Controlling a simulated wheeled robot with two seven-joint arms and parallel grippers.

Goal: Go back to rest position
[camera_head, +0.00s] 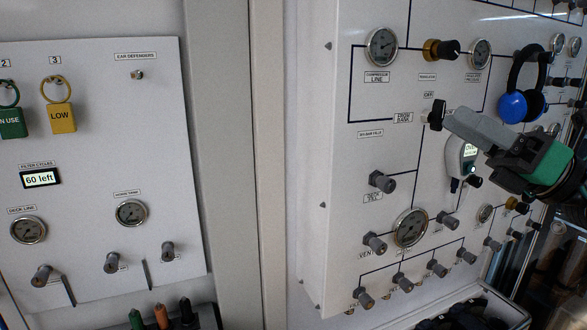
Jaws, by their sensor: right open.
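My right gripper (440,114) comes in from the right side of the head view, in front of the right-hand fill panel (340,200). Its grey finger points left, and its tip is close to a black knob (437,113) beside the "prism bank" label; I cannot tell whether it touches. The gripper is open, with nothing seen held in it. Its green and black wrist covers part of the panel. My left gripper is not in view.
Gauges (382,47), grey valve knobs (382,181) and blue ear defenders (513,106) are on the right panel. A handheld meter (460,155) hangs just below my gripper. The left panel (100,120) carries green and yellow tags (60,117) and a "60 left" display (40,179).

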